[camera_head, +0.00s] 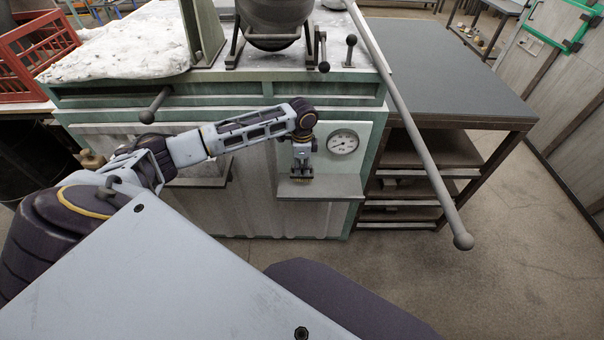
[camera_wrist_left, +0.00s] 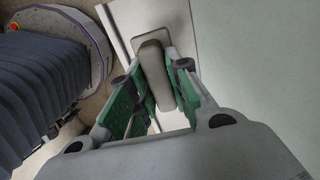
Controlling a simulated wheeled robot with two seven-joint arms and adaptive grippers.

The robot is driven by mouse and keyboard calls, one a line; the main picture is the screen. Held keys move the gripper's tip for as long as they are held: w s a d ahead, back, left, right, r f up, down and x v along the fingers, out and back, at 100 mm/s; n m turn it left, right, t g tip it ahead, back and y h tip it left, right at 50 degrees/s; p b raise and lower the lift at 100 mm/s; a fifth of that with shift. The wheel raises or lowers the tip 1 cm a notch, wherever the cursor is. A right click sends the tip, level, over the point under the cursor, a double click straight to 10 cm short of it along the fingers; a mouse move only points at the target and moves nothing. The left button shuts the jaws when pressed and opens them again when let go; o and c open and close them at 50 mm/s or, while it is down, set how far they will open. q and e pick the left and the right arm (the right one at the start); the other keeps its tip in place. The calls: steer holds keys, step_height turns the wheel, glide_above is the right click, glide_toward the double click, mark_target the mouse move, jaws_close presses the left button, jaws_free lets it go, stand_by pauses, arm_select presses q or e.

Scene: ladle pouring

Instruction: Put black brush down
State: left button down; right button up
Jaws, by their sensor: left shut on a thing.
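My left gripper (camera_head: 301,172) points down over the small shelf (camera_head: 335,188) on the front of the green and white furnace. The brush (camera_wrist_left: 152,70) shows in the left wrist view as a dark grey-brown rounded block between the green-padded fingers. The left gripper (camera_wrist_left: 153,90) is shut on it. In the head view the brush is mostly hidden by the gripper, low and close to the shelf. I cannot tell whether it touches the shelf. My right gripper is not in view.
A round gauge (camera_head: 343,142) sits on the panel just right of the gripper. A long grey rod (camera_head: 415,130) slants down at the right. A dark pot (camera_head: 275,20) stands above on the furnace top. A grey table (camera_head: 450,85) and a red crate (camera_head: 30,55) flank it.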

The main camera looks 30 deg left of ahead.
mark_target(302, 173)
arm_select(q)
step_height(302, 173, down, 3)
steer(key=shift+f, duration=0.2)
steer(key=shift+w+a+f, duration=0.1)
steer(key=shift+w+f, duration=0.05)
steer(key=shift+f, duration=0.1)
steer(key=shift+f, duration=0.1)
steer(key=c, duration=1.3)
jaws_free()
steer(key=shift+r, duration=0.2)
step_height(302, 173, up, 12)
steer(key=shift+f+p, duration=0.1)
steer(key=shift+p, duration=0.2)
